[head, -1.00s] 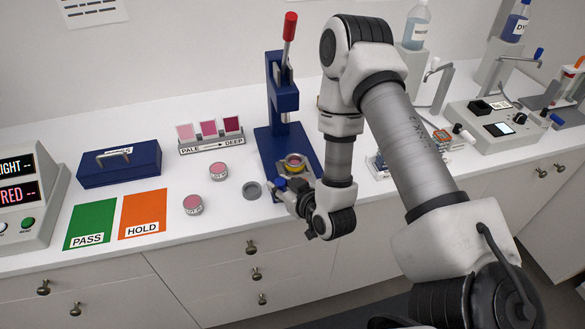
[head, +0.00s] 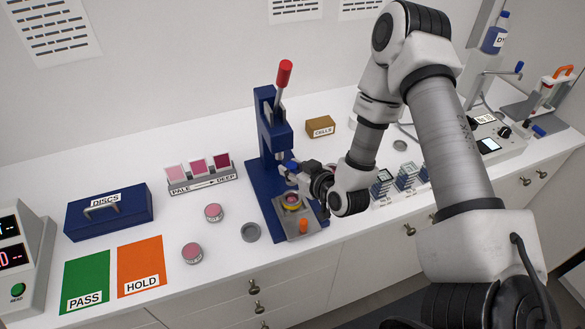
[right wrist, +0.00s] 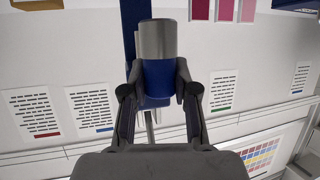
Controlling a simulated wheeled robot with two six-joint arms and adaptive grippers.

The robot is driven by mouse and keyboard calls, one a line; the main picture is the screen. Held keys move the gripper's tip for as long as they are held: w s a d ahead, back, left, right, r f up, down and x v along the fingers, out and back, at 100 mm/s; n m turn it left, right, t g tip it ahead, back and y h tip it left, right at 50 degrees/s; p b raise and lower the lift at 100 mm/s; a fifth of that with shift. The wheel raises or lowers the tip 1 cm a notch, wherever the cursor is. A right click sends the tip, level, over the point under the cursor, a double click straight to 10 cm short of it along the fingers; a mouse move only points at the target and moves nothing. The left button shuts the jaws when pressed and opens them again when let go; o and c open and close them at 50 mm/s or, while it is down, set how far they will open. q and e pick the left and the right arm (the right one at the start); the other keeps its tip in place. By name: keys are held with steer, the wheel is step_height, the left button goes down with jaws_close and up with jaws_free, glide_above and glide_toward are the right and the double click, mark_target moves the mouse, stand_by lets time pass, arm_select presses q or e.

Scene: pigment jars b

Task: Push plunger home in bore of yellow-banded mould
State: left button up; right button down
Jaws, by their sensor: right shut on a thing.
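The yellow-banded mould (head: 283,205) stands on the front plate of the blue press (head: 262,180), with pink showing at its top. My right gripper (head: 290,168) is just behind and above the mould in the head view. In the right wrist view, my right gripper (right wrist: 156,88) is shut on the plunger (right wrist: 155,45), a cylinder with a silver end and a blue end. The plunger looks apart from the mould; its lower end is hard to make out in the head view. My left gripper is out of view.
The press's red-handled lever (head: 284,75) is raised. Small racks (head: 405,177) stand to the right.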

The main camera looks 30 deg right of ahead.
mark_target(294, 184)
steer(key=f+b, duration=0.3)
steer(key=f, duration=0.1)
steer(key=shift+s+a, duration=0.1)
steer(key=shift+s, duration=0.2)
steer(key=shift+w+f+b, duration=0.2)
steer(key=shift+f+b, duration=0.3)
steer(key=shift+f, duration=0.05)
steer(key=shift+s+r, duration=0.15)
stand_by(0.6)
steer(key=shift+f+b, duration=0.4)
steer(key=shift+f, duration=0.1)
steer(key=shift+f+b, duration=0.9)
steer(key=shift+f, duration=0.15)
